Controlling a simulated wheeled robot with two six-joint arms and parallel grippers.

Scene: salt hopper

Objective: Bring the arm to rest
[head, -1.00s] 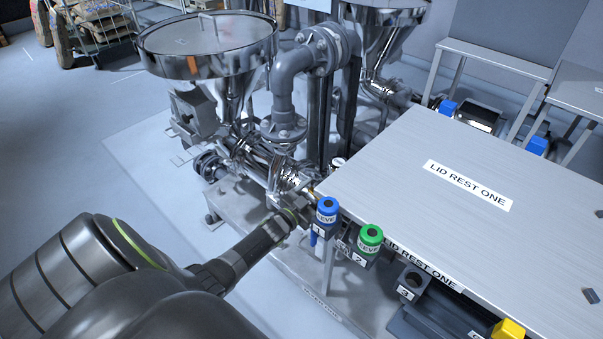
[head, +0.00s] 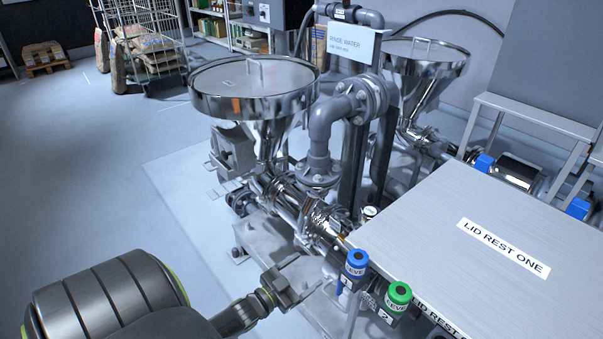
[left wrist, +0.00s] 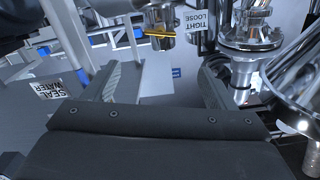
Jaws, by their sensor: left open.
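My left arm comes in from the lower left of the head view. Its gripper (head: 302,277) is open and empty, in front of the lower pipework and left of the blue-capped sleeve marked 1 (head: 355,264). A gap shows between the gripper and the sleeve in the picture. The left wrist view shows the dark gripper body (left wrist: 160,140) across the bottom, with nothing held. My right gripper is in neither view.
A steel table with a LID REST ONE label (head: 440,220) fills the right. A green-capped sleeve (head: 398,297) sits at its edge. A lidded steel hopper (head: 255,85) and pipes stand behind the gripper. Open floor (head: 90,200) lies left.

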